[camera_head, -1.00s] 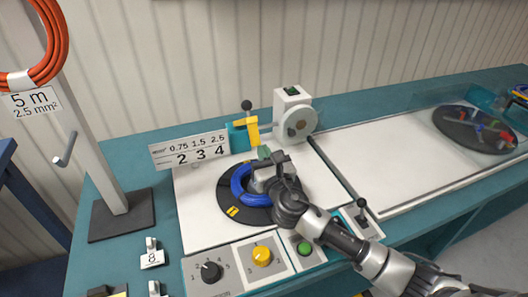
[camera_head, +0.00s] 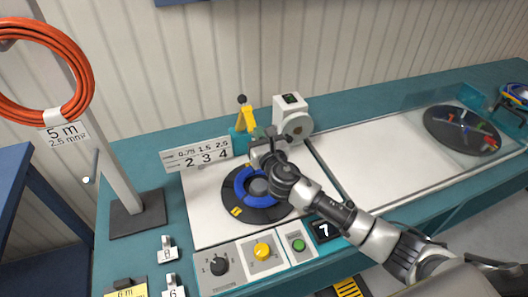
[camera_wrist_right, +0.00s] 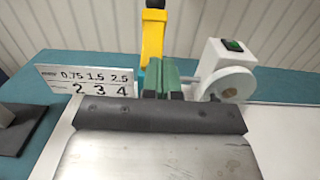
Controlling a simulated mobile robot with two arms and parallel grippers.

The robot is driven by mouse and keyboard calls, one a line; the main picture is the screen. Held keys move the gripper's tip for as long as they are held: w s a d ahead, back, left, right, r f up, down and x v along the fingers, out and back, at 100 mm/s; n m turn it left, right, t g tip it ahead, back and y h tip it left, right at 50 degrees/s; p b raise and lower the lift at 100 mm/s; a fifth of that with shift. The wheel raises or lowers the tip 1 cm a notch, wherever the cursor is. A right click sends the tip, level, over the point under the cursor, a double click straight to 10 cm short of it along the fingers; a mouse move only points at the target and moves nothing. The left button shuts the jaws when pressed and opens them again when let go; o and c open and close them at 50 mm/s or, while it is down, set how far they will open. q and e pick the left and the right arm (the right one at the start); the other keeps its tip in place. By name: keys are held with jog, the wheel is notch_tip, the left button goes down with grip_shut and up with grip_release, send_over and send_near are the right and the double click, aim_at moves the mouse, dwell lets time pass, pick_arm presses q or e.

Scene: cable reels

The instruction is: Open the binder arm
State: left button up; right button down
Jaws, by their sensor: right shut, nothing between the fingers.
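The binder arm is a yellow lever (camera_head: 249,117) with a black knob on top. It stands upright on a teal base (camera_head: 238,142) at the back of the white worktop. The same gripper shows in the right wrist view (camera_wrist_right: 163,95). Below it, a blue cable coil (camera_head: 246,188) lies on a black turntable (camera_head: 238,208). My left gripper is not in view.
A white unit with a round wheel (camera_head: 294,124) stands right of the lever. A number plate (camera_head: 196,153) stands left of it. A front panel carries a black dial (camera_head: 219,265), yellow button (camera_head: 262,250) and green button (camera_head: 298,245). Orange cable (camera_head: 85,85) hangs at left.

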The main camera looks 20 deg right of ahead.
jog(key=w+r+p, duration=0.1)
jog(key=w+r, duration=0.1)
jog(key=w+r+p, duration=0.1)
jog(key=r, duration=0.2)
jog(key=shift+w+p, duration=0.35)
jog(key=w+r, duration=0.2)
jog(key=w, duration=0.1)
jog(key=w+p, duration=0.1)
jog(key=w, duration=0.1)
jog(key=shift+w+a+r, duration=0.1)
jog(key=shift+a+r, duration=0.05)
jog(key=shift+r, duration=0.25)
jog(key=shift+w+r, duration=0.2)
jog(key=shift+w, duration=0.3)
jog(key=shift+w+r, duration=0.15)
jog(key=shift+w, duration=0.3)
